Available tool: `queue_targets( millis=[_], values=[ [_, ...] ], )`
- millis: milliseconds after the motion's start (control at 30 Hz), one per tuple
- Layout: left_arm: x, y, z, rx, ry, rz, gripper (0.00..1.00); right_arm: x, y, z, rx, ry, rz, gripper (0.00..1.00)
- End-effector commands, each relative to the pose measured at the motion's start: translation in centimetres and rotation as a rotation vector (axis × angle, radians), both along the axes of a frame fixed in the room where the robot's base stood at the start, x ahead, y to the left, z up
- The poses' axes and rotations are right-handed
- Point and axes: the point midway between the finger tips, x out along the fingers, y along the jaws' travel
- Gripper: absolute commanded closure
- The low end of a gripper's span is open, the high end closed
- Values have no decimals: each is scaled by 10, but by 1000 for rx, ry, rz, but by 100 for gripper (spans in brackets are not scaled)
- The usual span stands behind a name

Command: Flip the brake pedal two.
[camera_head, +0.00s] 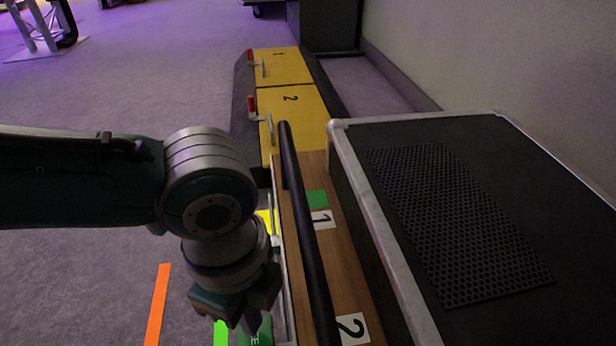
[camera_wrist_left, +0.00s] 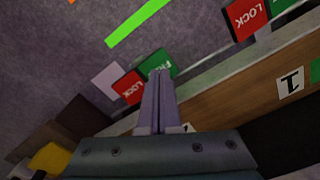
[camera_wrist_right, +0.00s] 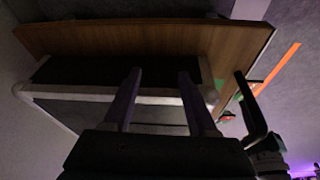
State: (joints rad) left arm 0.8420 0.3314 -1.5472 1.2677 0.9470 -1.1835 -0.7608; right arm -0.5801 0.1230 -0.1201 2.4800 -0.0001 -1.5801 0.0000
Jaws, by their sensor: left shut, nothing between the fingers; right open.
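Brake pedal two seems to be the plate with a red LOCK half (camera_wrist_left: 130,88) and a green FREE half (camera_wrist_left: 160,63), beside a partly hidden white label (camera_wrist_left: 187,128) in the left wrist view. In the head view the "2" label (camera_head: 350,329) is on the wooden board, and a green FREE piece (camera_head: 262,330) shows by my left gripper (camera_head: 250,322). That gripper is shut and empty; its fingertips (camera_wrist_left: 160,76) overlap the green half's edge, and I cannot tell if they touch. My right gripper (camera_wrist_right: 160,72) is open and empty, seen only in its wrist view.
A second red LOCK plate (camera_wrist_left: 247,15) lies near the "1" label (camera_wrist_left: 290,84). A dark bar (camera_head: 305,225) runs along the wooden board (camera_head: 347,270). A black case (camera_head: 400,135) stands to the right, yellow numbered panels (camera_head: 285,68) farther back. Carpet lies open at left.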

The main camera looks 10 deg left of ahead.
Motion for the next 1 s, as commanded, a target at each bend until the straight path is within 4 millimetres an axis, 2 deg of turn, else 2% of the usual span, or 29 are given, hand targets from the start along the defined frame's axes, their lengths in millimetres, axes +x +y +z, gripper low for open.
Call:
queue_targets(
  millis=[33, 633, 1000],
  values=[
    [0, 0, 10, 0, 0, 1, 100, 0, 0, 10, 0, 0, 0, 41],
    [0, 0, 58, 1, 0, 0, 100, 0, 1, 63, 5, 0, -4, 41],
    [0, 0, 58, 1, 0, 0, 100, 0, 1, 63, 5, 0, -3, 41]
  ],
)
